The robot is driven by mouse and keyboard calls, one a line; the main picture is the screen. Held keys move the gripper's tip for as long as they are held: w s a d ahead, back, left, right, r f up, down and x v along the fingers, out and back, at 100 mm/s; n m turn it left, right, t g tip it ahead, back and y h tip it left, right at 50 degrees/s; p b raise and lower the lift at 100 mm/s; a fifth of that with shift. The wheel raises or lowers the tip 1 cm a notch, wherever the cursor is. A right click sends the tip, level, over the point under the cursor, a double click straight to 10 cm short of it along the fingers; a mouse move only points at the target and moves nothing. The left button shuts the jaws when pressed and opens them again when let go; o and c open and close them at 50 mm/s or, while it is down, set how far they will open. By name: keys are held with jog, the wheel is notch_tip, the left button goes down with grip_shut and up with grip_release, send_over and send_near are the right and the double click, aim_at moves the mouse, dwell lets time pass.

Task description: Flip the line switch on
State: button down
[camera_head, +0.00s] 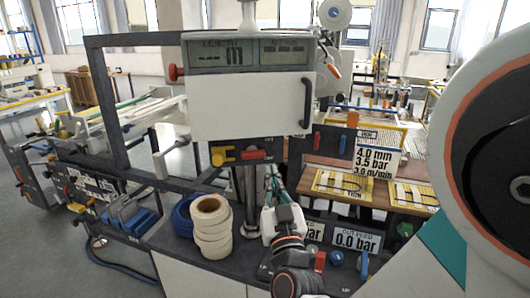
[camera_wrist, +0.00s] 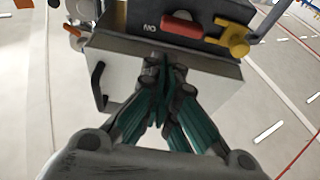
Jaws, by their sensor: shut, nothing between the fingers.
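A red switch handle (camera_head: 254,155) sits on the dark panel under the white display box in the head view. It also shows in the wrist view (camera_wrist: 195,27), with an upside-down "ON" label to its left. It lies roughly level; I cannot tell its state. My gripper (camera_wrist: 160,62), with teal fingers, is shut and empty. In the wrist view its tips point at the panel edge, below and left of the red handle, apart from it. In the head view my gripper (camera_head: 273,172) is below and right of the handle, its tips small.
A yellow knob (camera_head: 220,156) is beside the red handle. The white box (camera_head: 250,104) with a black door handle overhangs the panel. A metal post (camera_head: 247,200) and stacked cream rolls (camera_head: 211,225) stand below. A "0.0 bar" panel (camera_head: 356,239) is at the lower right.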

aim_at(253, 155)
jog(key=shift+w, duration=0.1)
jog(key=x, duration=1)
jog(key=shift+b, duration=0.35)
jog(key=shift+d+f+m+h+b, duration=0.15)
jog(key=shift+m+h, duration=0.15)
jog(key=shift+m, duration=0.4)
jog(key=shift+d+f+m+h+b, duration=0.15)
jog(key=shift+m+h, duration=0.15)
jog(key=shift+m, duration=0.4)
jog(key=f+m+g+h, duration=0.1)
jog(key=m, duration=0.5)
jog(key=f+m+g+h, duration=0.1)
jog(key=f+m+h, duration=0.1)
jog(key=m, duration=0.4)
jog(key=f+m+g+h, duration=0.1)
jog(key=f+m+h, duration=0.1)
jog(key=m, duration=0.4)
jog(key=shift+a, duration=0.2)
